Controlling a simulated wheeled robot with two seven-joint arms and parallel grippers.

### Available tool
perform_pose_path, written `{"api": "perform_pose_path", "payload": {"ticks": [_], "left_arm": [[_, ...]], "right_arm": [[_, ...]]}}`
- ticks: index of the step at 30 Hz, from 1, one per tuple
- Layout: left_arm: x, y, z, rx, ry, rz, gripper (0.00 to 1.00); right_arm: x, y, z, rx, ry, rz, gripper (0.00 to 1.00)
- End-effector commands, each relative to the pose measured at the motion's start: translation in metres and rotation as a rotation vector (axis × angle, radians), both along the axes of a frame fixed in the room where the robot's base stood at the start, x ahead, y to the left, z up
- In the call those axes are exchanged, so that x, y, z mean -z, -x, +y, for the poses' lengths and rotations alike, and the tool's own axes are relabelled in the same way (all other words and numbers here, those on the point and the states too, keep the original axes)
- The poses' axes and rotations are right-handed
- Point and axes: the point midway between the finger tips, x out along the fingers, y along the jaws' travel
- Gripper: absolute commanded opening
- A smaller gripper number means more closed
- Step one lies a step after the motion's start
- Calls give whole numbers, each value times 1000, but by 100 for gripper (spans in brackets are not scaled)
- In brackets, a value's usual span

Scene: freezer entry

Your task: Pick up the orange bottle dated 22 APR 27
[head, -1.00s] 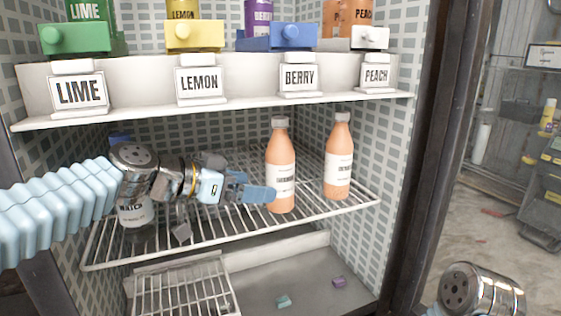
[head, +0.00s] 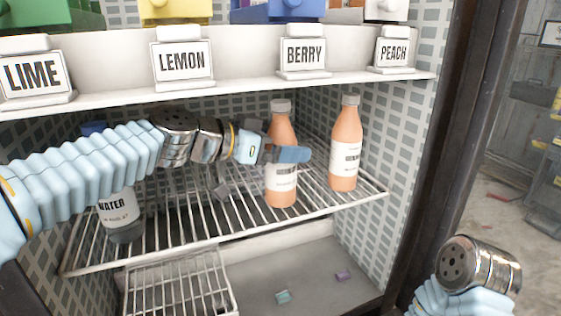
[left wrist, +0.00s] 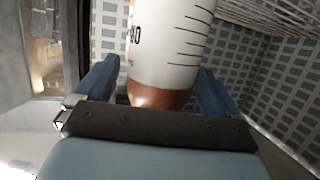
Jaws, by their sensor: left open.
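Two orange bottles with grey caps and white labels stand on the wire shelf: a left one (head: 281,128) and a right one (head: 346,130). Their dates are too small to read in the head view. My left gripper (head: 288,154) is open at the left bottle, with a finger across its front at the label's upper part. In the left wrist view, a bottle (left wrist: 165,60) with a white, line-marked label and orange base stands between the two open fingers of the left gripper (left wrist: 158,88). I cannot tell whether they touch it. My right gripper is out of view.
A water bottle (head: 120,207) stands on the wire shelf (head: 215,228) at left, partly behind my left arm. Above is a white shelf with LIME, LEMON, BERRY and PEACH signs (head: 302,52). Below are a wire rack (head: 180,285) and small teal and purple pieces.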

Motion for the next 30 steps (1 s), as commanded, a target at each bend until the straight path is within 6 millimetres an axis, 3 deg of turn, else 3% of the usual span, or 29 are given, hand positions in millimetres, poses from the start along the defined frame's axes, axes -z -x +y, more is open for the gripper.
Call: {"api": "perform_pose_path", "payload": {"ticks": [3,19,30], "left_arm": [[0,0,0,0,0,0,96],[-1,0,1,0,2,-1,17],[-10,0,0,0,1,-2,17]], "right_arm": [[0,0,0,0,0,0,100],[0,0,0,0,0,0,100],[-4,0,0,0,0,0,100]]}}
